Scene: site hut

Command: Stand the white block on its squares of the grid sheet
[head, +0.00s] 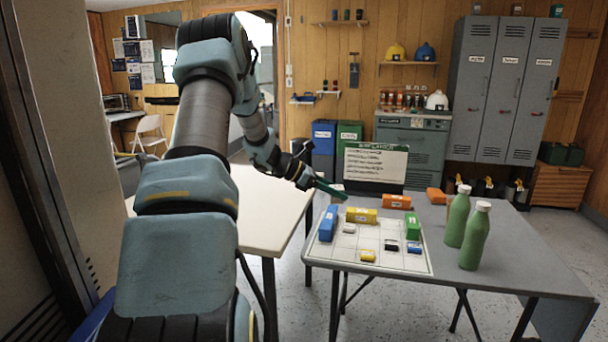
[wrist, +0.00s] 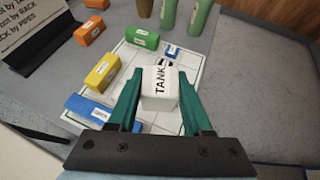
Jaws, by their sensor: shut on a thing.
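My gripper (wrist: 161,74) is shut on the white block (wrist: 159,92), which is marked TANK and sits between the two green fingers in the wrist view. In the head view my gripper (head: 326,188) is above the left back part of the table, near the grid sheet; the white block cannot be made out there. The grid sheet (head: 398,264) lies flat on the grey table. Along its edges are a blue block (head: 327,224), a yellow block (head: 361,215) and a green block (head: 413,227). The held block hides part of the sheet in the wrist view.
Small yellow (head: 368,256), black (head: 391,245) and blue (head: 414,248) pieces lie on the sheet. Orange blocks (head: 396,202) lie behind it, before a text board (head: 375,166). Two green bottles (head: 474,238) stand to the right. The grey table's (head: 530,262) right front is clear.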

